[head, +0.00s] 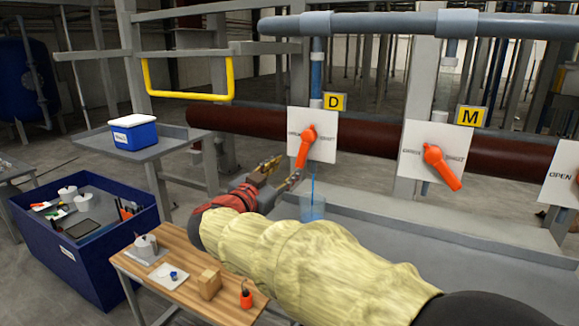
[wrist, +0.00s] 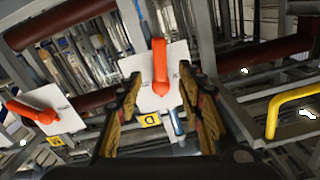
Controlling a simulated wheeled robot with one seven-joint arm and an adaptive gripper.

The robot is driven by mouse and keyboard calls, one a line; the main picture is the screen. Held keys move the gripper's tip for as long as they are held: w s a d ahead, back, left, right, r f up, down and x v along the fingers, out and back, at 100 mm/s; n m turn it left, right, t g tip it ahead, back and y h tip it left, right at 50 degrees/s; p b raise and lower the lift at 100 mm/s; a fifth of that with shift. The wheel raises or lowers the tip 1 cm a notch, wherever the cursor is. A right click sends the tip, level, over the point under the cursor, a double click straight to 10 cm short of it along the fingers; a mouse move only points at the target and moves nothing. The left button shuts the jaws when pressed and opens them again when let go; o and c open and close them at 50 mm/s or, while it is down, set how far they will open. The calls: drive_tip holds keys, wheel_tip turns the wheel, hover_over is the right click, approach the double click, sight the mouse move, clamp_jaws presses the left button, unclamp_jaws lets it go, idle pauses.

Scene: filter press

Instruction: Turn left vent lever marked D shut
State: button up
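The orange lever D (head: 305,148) sits on a white plate (head: 325,150) under a yellow D tag (head: 335,102). Its handle points down and slightly left, on the side of the plate's left-hand word, with SHUT at right. My gripper (head: 288,168) is open and empty, just below and left of the lever in the head view. In the wrist view, which is upside down, the lever (wrist: 160,66) lies between and beyond the two spread fingers (wrist: 160,82); I see no contact.
A second orange lever M (head: 442,168), pointing down-right, is on the right; a third plate (head: 563,175) is at the edge. A brown pipe (head: 255,122) runs behind the plates. A yellow rail (head: 190,96) and a blue-white cooler (head: 134,133) are at left.

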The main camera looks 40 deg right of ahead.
sight(305, 148)
drive_tip(key=shift+a, duration=0.1)
drive_tip(key=shift+c, duration=0.2)
